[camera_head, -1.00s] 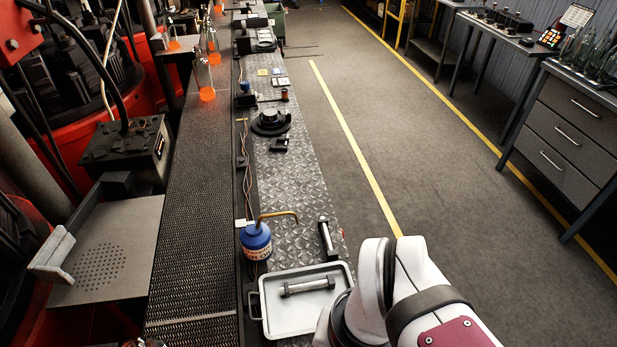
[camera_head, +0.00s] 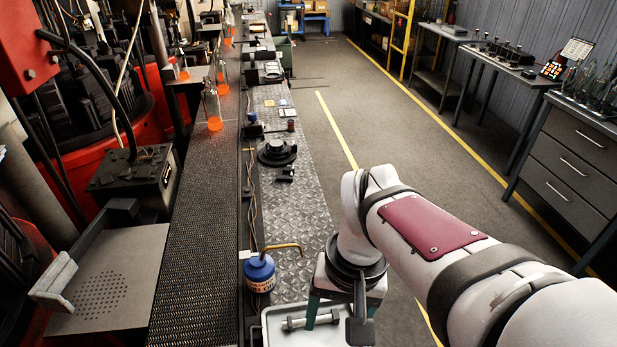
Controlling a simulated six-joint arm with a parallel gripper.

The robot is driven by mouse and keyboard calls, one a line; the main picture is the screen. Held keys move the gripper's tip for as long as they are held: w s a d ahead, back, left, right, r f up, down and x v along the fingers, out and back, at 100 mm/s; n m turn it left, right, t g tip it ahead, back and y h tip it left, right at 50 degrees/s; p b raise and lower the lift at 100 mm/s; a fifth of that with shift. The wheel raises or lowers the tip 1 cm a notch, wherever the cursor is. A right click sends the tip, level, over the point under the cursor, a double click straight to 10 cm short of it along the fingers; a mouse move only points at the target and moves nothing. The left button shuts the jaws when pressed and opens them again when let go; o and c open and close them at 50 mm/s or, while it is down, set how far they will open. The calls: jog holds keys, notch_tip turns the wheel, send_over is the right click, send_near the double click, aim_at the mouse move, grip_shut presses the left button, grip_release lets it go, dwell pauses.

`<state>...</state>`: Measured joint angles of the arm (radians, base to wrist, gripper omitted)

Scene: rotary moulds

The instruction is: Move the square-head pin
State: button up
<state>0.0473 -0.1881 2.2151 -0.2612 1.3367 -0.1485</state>
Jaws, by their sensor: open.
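A metal pin (camera_head: 297,323) with thicker ends lies in the white tray (camera_head: 275,338) at the bottom of the view. Its right part is behind a finger of my gripper. I cannot tell the shape of its heads. My gripper (camera_head: 336,318) points down above the right part of the tray, with its fingers apart and nothing seen between them. I cannot tell its height above the tray. A second pin, seen earlier on the metal bench top behind the tray, is now hidden behind my gripper and wrist.
A blue oil can (camera_head: 259,273) with a brass spout stands just behind the tray. A round black fixture (camera_head: 277,153) sits farther along the patterned metal bench (camera_head: 300,205). The floor on the right is clear.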

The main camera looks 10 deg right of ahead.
jog(key=w+d+f+n, duration=0.2)
jog(key=w+d+f, duration=0.1)
jog(key=w, duration=0.7)
jog(key=w+d+f+n+h, duration=0.1)
jog(key=w+d+f, duration=0.2)
jog(key=w, duration=0.7)
jog(key=shift+w+d+f+n, duration=0.2)
jog(key=shift+d+f+n, duration=0.2)
jog(key=shift+f, duration=0.4)
jog(key=shift+f, duration=0.1)
notch_tip(320, 180, down, 16)
jog(key=shift+r, duration=0.2)
grip_shut()
jog(key=shift+a, duration=0.1)
